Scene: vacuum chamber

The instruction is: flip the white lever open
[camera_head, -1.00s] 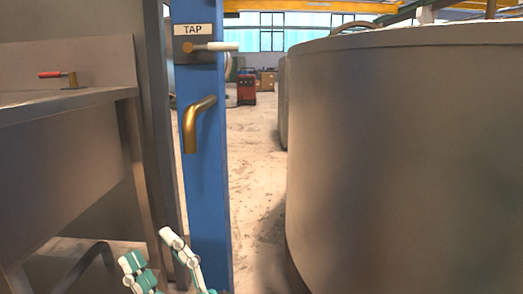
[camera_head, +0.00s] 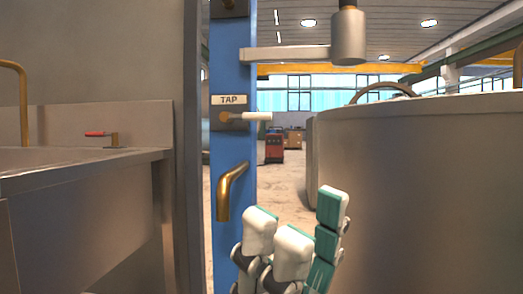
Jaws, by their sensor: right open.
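The white lever (camera_head: 257,116) sticks out to the right from its brass fitting, below the TAP label (camera_head: 233,100) on the blue post (camera_head: 228,146). It lies about level. A brass spout (camera_head: 231,190) bends downward on the post below it. My right gripper (camera_head: 293,220) is open and empty, with white and green fingers pointing up. In the picture it is below the lever and apart from it, in front of the post's lower part. My left gripper is not in view.
A metal sink (camera_head: 84,190) with a red-handled lever (camera_head: 99,134) stands at the left. A large grey tank (camera_head: 430,190) fills the right. A grey cylinder on an arm (camera_head: 348,38) hangs above the lever. A narrow floor gap lies between post and tank.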

